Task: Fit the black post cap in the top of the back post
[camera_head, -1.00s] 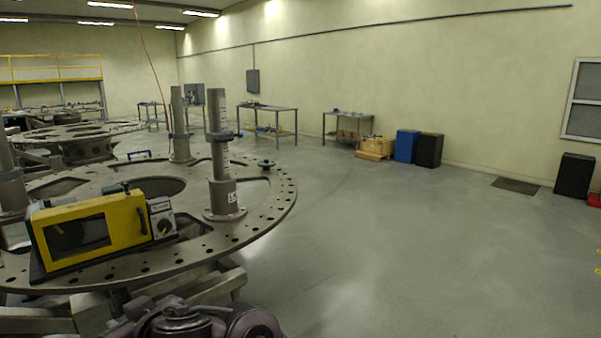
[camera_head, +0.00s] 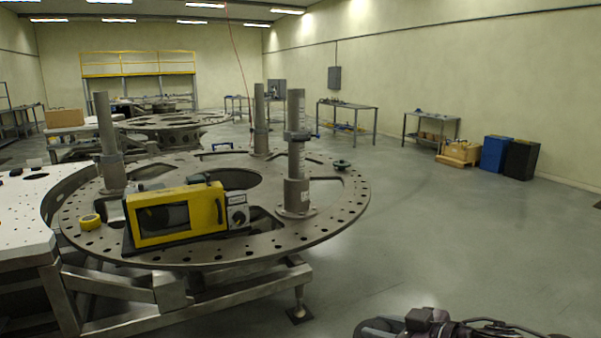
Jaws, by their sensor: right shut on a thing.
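My right gripper (camera_head: 432,322) shows at the bottom edge, partly cut off, well in front of the plate and away from the posts. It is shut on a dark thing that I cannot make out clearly. My left gripper is not in view.
Two more posts stand on the plate, one at the left (camera_head: 108,145) and one at the right front (camera_head: 294,195). A yellow case (camera_head: 175,216) and a yellow tape roll (camera_head: 90,221) are on the near side. A white perforated table (camera_head: 22,215) adjoins at left.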

